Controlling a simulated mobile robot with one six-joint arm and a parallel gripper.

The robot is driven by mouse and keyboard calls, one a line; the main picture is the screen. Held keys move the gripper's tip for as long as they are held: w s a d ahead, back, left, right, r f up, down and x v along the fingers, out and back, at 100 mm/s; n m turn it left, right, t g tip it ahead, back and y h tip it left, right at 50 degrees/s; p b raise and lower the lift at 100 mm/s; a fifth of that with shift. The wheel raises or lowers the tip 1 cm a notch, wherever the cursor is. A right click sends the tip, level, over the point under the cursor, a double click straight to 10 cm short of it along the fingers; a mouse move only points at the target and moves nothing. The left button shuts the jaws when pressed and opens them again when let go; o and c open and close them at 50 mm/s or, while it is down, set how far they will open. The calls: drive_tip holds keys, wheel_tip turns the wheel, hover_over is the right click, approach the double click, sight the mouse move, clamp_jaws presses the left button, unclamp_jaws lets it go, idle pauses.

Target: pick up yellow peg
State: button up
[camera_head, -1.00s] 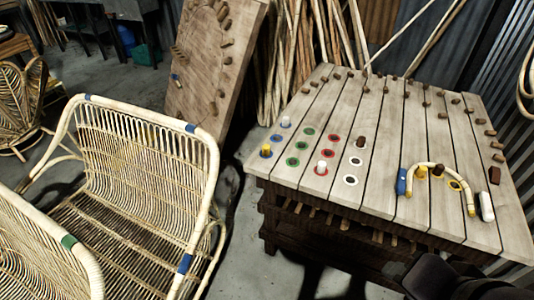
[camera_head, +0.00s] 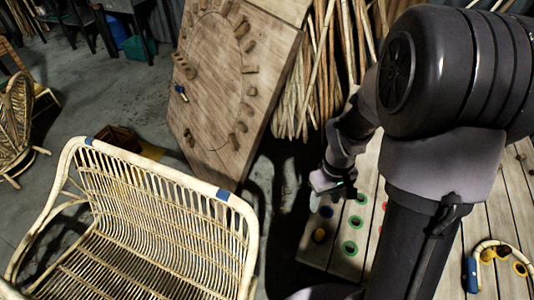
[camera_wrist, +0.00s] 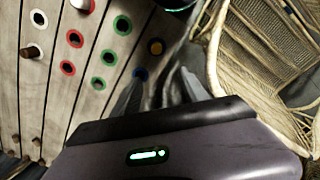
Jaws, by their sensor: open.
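A yellow peg (camera_head: 319,235) stands in a blue ring near the left edge of the plank table (camera_head: 311,255). In the wrist view it shows as a yellow-orange top (camera_wrist: 155,46) ahead of my fingers. My gripper (camera_wrist: 160,85) is open, with its two dark fingers apart and nothing seen gripped. Another blue ring (camera_wrist: 140,73) shows near the fingertips. In the head view my gripper (camera_head: 317,200) is over the table's left edge, behind the yellow peg. A second yellow peg (camera_head: 488,255) is beside the curved rattan piece at the right.
Green rings (camera_wrist: 110,57) and red rings (camera_wrist: 67,68) lie beside the blue ones. A white peg (camera_wrist: 82,5) and a brown peg (camera_wrist: 30,52) stand farther left in the wrist view. A rattan bench (camera_head: 150,220) stands left of the table; my arm hides much of the tabletop.

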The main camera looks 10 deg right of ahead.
drive_tip(key=b, duration=0.5)
hover_over(321, 232)
drive_tip(key=f, duration=1.1)
drive_tip(key=shift+a+f, duration=0.2)
drive_tip(key=shift+f, duration=0.2)
wheel_tip(321, 232, down, 6)
drive_tip(key=b, duration=0.3)
drive_tip(key=shift+d+r, duration=0.1)
drive_tip(key=shift+d, duration=0.05)
drive_tip(key=shift+r, duration=0.1)
clamp_jaws()
